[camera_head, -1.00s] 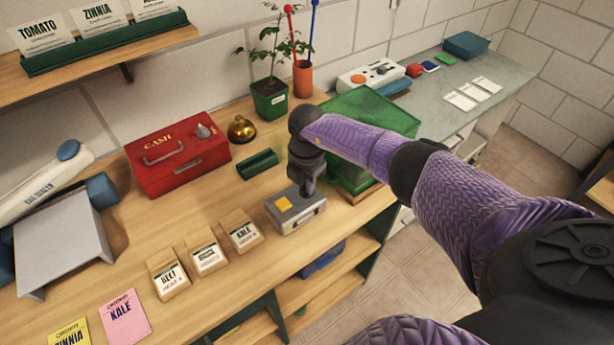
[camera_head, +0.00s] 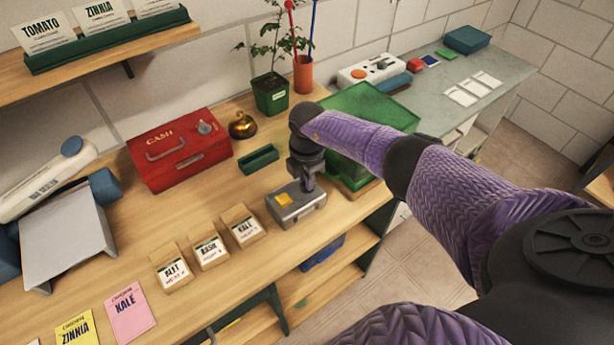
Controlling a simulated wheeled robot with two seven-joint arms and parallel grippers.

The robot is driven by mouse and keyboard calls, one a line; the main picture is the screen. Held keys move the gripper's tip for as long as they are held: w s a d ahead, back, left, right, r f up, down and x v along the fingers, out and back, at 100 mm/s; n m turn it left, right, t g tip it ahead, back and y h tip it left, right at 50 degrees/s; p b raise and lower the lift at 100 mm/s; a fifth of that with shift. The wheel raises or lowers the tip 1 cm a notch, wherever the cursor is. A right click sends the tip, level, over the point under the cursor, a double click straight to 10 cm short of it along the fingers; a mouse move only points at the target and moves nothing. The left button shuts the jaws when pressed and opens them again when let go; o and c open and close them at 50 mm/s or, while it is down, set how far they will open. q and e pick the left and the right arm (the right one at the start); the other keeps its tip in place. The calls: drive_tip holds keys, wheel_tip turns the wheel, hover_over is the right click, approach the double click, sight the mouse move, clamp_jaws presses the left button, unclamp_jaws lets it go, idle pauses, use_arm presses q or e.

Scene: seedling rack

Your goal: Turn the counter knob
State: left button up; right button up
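A small grey metal box (camera_head: 287,215) with a yellow square on top, which looks like the counter, sits near the front edge of the wooden bench. My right gripper (camera_head: 309,187) points down at the right part of its top, with the fingertips at or just above it. I cannot tell whether they touch. No knob shows clearly on the box; the gripper covers that part. The fingers are too small and dark to tell open from shut. My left gripper is not in view.
A red cash box (camera_head: 185,160) with its own grey knob, a brass bell (camera_head: 242,126) and a green tray (camera_head: 258,160) stand behind. Several seed packets (camera_head: 208,251) stand to the left. A translucent green bin (camera_head: 365,112) is close to the right, beneath my arm.

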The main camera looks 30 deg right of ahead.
drive_tip(key=o, duration=0.4)
drive_tip(key=shift+c, duration=0.2)
use_arm(q)
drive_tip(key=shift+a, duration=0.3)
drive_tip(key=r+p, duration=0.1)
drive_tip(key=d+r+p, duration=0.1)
drive_tip(key=p, duration=0.1)
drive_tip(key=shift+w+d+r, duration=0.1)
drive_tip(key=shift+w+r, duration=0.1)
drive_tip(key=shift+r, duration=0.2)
use_arm(e)
wheel_tip(320, 180, up, 10)
drive_tip(key=shift+f, duration=0.1)
